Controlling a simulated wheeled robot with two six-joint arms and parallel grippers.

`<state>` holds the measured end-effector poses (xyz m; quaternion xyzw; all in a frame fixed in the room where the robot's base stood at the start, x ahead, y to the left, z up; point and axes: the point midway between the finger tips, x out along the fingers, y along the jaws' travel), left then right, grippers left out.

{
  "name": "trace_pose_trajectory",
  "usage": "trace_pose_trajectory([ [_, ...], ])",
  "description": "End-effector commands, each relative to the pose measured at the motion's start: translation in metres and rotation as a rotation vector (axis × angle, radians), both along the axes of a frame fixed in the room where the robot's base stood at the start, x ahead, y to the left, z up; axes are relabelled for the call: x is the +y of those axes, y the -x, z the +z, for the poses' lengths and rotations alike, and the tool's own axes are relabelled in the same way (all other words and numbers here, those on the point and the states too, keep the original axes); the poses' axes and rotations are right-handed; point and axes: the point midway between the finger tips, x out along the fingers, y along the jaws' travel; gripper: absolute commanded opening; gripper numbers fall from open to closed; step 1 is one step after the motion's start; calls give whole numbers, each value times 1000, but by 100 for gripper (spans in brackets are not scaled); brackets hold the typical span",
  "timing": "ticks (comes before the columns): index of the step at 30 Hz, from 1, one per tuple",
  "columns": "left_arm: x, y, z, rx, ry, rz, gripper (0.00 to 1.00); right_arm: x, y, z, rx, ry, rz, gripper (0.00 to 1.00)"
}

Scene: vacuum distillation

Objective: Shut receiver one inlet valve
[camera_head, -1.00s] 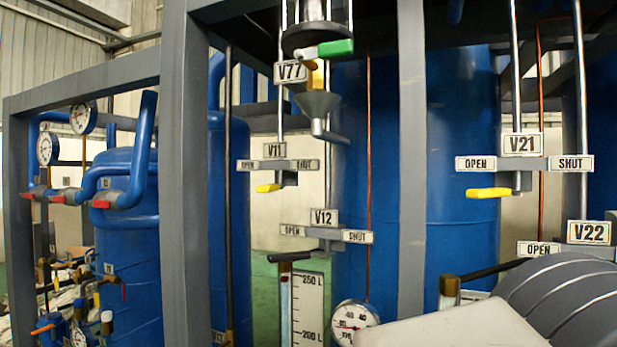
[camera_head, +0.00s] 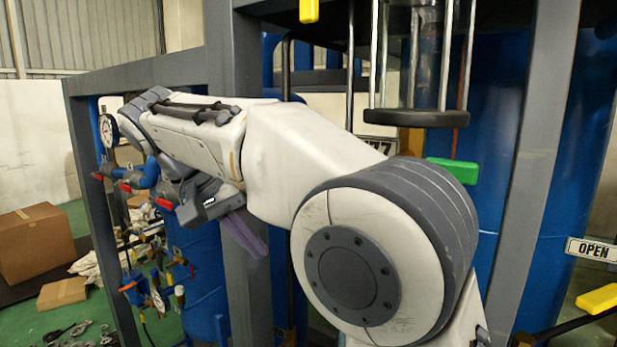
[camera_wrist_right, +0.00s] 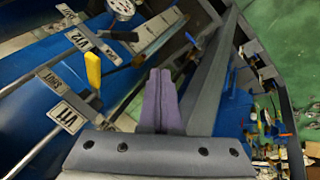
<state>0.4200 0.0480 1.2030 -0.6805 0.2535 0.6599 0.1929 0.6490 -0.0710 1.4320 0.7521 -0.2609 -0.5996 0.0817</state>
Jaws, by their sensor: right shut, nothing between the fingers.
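The V11 label (camera_wrist_right: 65,117) shows at the lower left in the right wrist view, with a SHUT plate (camera_wrist_right: 48,80) beside it. A yellow valve handle (camera_wrist_right: 93,68) sticks out close by; I cannot tell which plate it lines up with. My right gripper (camera_wrist_right: 160,72) is shut and empty, with its purple fingers apart from the handle and to its right. The fingers (camera_head: 244,237) also show below my forearm in the head view, where V11 is hidden. My left gripper is not in view.
The V12 label (camera_wrist_right: 77,40) and a gauge (camera_wrist_right: 121,8) lie beyond V11. A grey frame post (camera_head: 236,180) stands behind my fingers. A green handle (camera_head: 455,170) shows behind my arm. Another yellow handle (camera_head: 600,298) is at the right, below an OPEN plate (camera_head: 592,249).

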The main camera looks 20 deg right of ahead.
Motion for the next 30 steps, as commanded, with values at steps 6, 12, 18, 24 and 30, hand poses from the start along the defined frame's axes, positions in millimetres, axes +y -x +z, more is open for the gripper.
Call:
trace_pose_trajectory([
  [6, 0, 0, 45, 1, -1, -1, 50, -15, -15, 84, -127, 67, -259, 0],
  [12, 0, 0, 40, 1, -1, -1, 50, -24, -16, 84, -155, 80, -317, 0],
  [18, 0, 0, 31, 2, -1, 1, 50, -42, -18, 61, -151, 79, -314, 0],
  [24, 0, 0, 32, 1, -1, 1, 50, -64, -22, 32, -150, 79, -313, 0],
  [30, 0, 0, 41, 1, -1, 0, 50, -88, -20, 16, -154, 76, -312, 0],
])
